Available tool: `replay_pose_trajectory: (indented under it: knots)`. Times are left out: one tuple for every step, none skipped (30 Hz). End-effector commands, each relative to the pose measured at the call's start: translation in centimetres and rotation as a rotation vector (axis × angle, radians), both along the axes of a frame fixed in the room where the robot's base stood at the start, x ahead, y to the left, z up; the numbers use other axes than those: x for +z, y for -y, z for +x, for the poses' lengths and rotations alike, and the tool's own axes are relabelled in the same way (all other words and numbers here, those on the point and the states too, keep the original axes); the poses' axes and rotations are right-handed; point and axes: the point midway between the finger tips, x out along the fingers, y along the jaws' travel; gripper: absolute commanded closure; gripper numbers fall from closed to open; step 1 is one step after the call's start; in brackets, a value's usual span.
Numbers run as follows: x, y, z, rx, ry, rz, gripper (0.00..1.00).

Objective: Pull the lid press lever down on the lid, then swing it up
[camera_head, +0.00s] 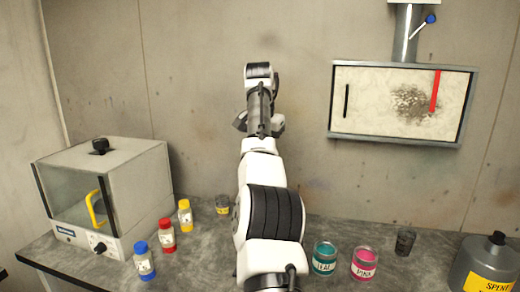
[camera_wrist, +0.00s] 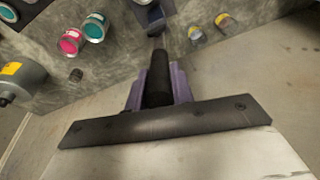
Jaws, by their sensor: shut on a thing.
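My gripper (camera_wrist: 158,82) shows in the wrist view. Its two purple fingers are shut on a black round handle (camera_wrist: 160,62), which looks like the lid press lever's grip. A dark blue-black part (camera_wrist: 150,15) shows past the handle's far end and may belong to the press; how it joins the handle is unclear. I cannot make out the lid under the press. In the head view my arm hides the press and lever, and my fingers cannot be made out.
A teal tin (camera_head: 325,259), a pink tin (camera_head: 364,263) and a dark cup (camera_head: 405,241) stand right of my arm. A grey SPENT can (camera_head: 487,266) is far right. Blue (camera_head: 145,262), red (camera_head: 167,236) and yellow (camera_head: 185,215) bottles stand left, beside a glass-fronted box (camera_head: 110,190).

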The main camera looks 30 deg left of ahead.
Motion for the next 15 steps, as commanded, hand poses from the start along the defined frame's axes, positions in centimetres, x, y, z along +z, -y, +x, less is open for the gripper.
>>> replay_pose_trajectory:
  knots:
    - [0.02, 0.15, 0.16, -0.003, 0.004, 0.000, 1.00]
    - [0.01, 0.17, 0.17, -0.003, 0.003, 0.000, 1.00]
    - [0.01, 0.20, 0.18, -0.003, 0.002, 0.000, 1.00]
    - [0.02, 0.21, 0.18, -0.003, 0.001, 0.000, 1.00]
    - [0.02, 0.22, 0.18, -0.003, 0.001, 0.000, 1.00]
    - [0.03, 0.22, 0.18, -0.003, 0.001, 0.000, 1.00]
    - [0.03, 0.22, 0.18, -0.003, 0.001, 0.000, 1.00]
    - [0.03, 0.22, 0.18, -0.003, 0.001, 0.000, 1.00]
    - [0.03, 0.22, 0.18, -0.003, 0.001, 0.000, 1.00]
    - [0.03, 0.21, 0.17, -0.003, 0.001, 0.000, 1.00]
    - [0.04, 0.21, 0.17, -0.003, 0.001, 0.000, 1.00]
    - [0.04, 0.21, 0.16, -0.002, 0.001, 0.000, 1.00]
    - [0.04, 0.21, 0.16, -0.002, 0.001, 0.000, 1.00]
    - [0.04, 0.21, 0.16, -0.002, 0.001, 0.000, 1.00]
    - [0.04, 0.21, 0.16, -0.002, 0.001, 0.000, 0.74]
